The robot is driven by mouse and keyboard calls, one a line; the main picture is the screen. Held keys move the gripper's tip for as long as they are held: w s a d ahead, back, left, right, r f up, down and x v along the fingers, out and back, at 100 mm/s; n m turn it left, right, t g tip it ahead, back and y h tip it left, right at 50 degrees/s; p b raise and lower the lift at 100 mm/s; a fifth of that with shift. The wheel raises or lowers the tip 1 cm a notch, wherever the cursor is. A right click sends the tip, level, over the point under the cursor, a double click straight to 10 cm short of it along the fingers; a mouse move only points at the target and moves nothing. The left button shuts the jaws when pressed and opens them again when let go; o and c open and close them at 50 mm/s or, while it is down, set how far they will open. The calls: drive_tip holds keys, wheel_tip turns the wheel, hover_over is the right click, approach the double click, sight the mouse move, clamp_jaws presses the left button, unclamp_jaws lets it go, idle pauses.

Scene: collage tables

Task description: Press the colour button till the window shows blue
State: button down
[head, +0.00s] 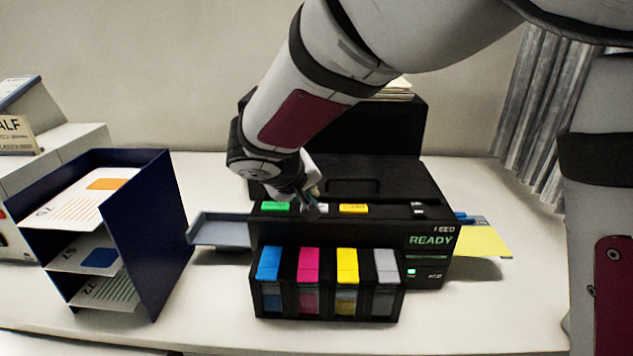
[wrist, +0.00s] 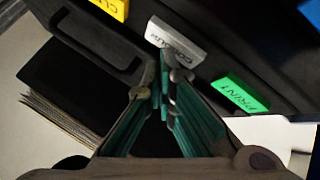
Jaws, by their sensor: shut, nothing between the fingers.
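The black printer (head: 340,185) stands on the table. The grey-white colour button (wrist: 175,38) shows in the wrist view, between a green PRINT button (wrist: 240,94) and a yellow button (wrist: 112,8). In the head view my gripper hides most of it. My gripper (head: 313,211) is shut and empty, pointing down at the printer's top. In the wrist view its fingertips (wrist: 165,75) are at the colour button's near edge; I cannot tell whether they touch it. The front panel has a green READY display (head: 431,240) and a small pale lit spot (head: 411,272); no blue shows there.
Blue, magenta, yellow and grey cartridges (head: 328,285) stand in front of the printer. A navy paper rack (head: 150,220) is at left, and a grey tray (head: 222,230) sticks out beside the printer. Yellow paper (head: 482,241) lies at right. The front table edge is clear.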

drive_tip(key=shift+r, duration=0.6)
drive_tip(key=shift+r, duration=0.1)
drive_tip(key=shift+r+p, duration=1.15)
drive_tip(key=shift+r, duration=1.25)
drive_tip(key=s+d+r+m+g, duration=0.1)
drive_tip(key=s+d+r+m, duration=0.1)
drive_tip(key=s+d, duration=0.5)
drive_tip(key=s+d+r+m+g, duration=0.15)
drive_tip(key=s+d, duration=0.25)
drive_tip(key=d, duration=0.5)
drive_tip(key=s+d+f+y+b, duration=0.1)
drive_tip(key=s+d, duration=0.1)
drive_tip(key=s, duration=0.7)
drive_tip(key=s+d+f+m+y+b, duration=0.1)
drive_tip(key=s+d+y, duration=0.1)
drive_tip(key=s, duration=0.7)
drive_tip(key=shift+s+d+f, duration=0.15)
drive_tip(key=shift+d+f, duration=0.15)
drive_tip(key=shift+d, duration=0.1)
